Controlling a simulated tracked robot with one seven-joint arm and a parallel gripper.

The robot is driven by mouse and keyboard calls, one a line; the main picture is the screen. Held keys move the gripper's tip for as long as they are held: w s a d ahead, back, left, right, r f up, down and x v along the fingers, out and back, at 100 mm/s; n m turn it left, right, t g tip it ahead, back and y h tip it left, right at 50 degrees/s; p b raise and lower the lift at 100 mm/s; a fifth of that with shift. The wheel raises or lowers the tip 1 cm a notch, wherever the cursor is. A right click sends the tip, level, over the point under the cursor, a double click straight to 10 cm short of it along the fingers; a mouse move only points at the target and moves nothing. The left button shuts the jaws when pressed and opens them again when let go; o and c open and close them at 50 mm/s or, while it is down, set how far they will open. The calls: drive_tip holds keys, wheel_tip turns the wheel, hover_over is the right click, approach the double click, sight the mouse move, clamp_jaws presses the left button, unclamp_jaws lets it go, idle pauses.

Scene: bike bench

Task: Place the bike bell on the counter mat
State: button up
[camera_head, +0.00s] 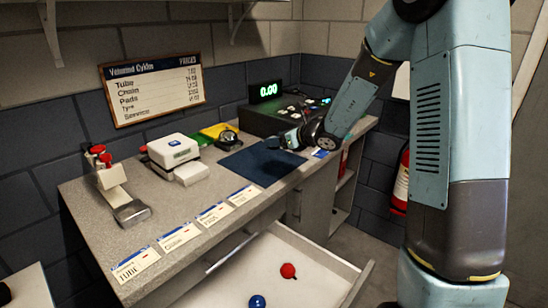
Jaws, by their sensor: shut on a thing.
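The dark blue counter mat (256,168) lies flat on the grey counter, near its right end. My gripper (286,142) is at the mat's far right edge, low over the counter. It is shut on a small pale thing, which I take to be the bike bell; the fingers hide most of it. I cannot tell whether the bell touches the mat. The gripper's shadow falls on the mat.
A cash register (268,119) stands behind the gripper. An open drawer (313,258) holds a red ball-like item (288,271) and a blue one (257,301).

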hover_over(271, 165)
wheel_tip(271, 165, down, 6)
drive_tip(key=shift+d+f, duration=0.1)
wheel_tip(271, 165, down, 3)
drive_tip(key=shift+w+f, duration=0.1)
drive_tip(key=o, duration=1)
drive_tip(key=shift+o, duration=0.2)
